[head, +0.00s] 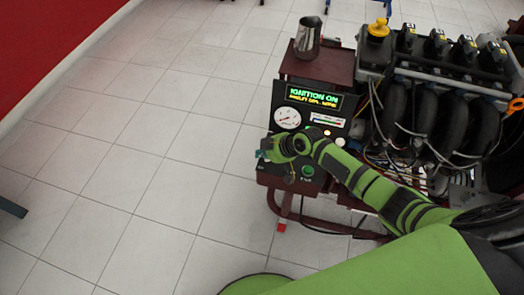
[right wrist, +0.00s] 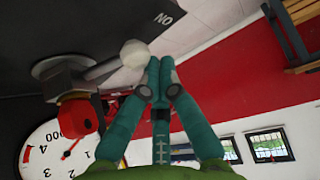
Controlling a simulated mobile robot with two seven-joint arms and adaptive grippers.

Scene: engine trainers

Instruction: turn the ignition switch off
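The engine trainer's control panel (head: 262,108) has a lit display (head: 313,98) reading IGNITION ON. My right gripper (head: 264,154) is at the panel's lower left edge in the head view and hides part of it. In the right wrist view its two teal fingers (right wrist: 160,72) are together at the tips, with nothing clearly held between them. A pale round part (right wrist: 134,52) shows beside the fingertips; contact cannot be told. A dark and grey knob-like part (right wrist: 62,72), possibly the ignition switch, is to their left, near an upside-down ON label (right wrist: 165,18). My left gripper is out of view.
A white gauge (head: 287,117) and a green button (head: 307,171) are on the panel. A red part (right wrist: 78,115) stands near the gauge in the wrist view. A metal jug (head: 307,38) stands above the panel; the engine (head: 440,115) is at right.

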